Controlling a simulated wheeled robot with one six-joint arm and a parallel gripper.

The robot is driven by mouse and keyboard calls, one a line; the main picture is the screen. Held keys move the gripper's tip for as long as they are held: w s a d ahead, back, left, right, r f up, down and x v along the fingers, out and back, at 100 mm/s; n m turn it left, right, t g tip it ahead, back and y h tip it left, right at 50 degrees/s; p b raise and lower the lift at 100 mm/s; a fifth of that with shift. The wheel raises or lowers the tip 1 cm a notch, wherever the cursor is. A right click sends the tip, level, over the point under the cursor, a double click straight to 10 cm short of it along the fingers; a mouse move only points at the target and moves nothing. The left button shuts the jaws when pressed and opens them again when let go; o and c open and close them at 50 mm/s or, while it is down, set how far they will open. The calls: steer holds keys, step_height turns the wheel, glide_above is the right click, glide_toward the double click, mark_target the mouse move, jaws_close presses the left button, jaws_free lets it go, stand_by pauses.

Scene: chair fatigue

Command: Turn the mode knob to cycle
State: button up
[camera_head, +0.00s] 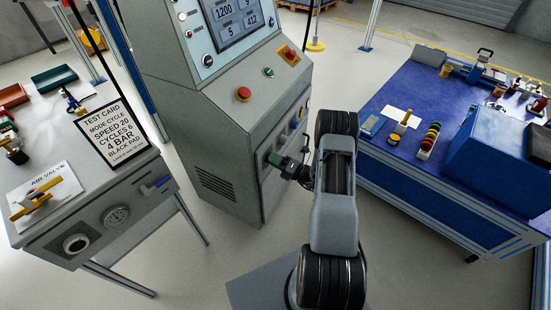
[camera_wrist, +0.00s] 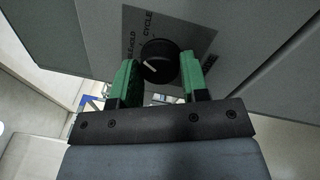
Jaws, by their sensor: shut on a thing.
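The mode knob (camera_wrist: 161,49) is round and black, on a grey label plate (camera_wrist: 192,33) on the cabinet's front. A short white mark shows on the left lower part of its face. The word CYCLE is printed above it in the wrist view; another label at left is partly hidden by a finger, and one at right is hard to read. My gripper (camera_wrist: 160,62) has green fingers, one on each side of the knob, shut on it. In the head view my gripper (camera_head: 280,162) is at the cabinet's front face, and the knob is hidden there.
The grey cabinet (camera_head: 218,125) carries a screen, a red button (camera_head: 243,94) and more controls above. A grey table (camera_head: 120,195) with a test card (camera_head: 112,130) stands left. A blue bench (camera_head: 395,165) with several small items stands right.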

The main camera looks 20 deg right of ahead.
steer(key=m+p, duration=0.1)
steer(key=m, duration=0.4)
steer(key=shift+m+h+p, duration=0.3)
steer(key=shift+m, duration=0.3)
steer(key=o, duration=0.9)
steer(key=shift+s, duration=0.1)
steer(key=v, duration=1.3)
steer(key=shift+s+d, duration=0.15)
steer(key=shift+s, duration=0.15)
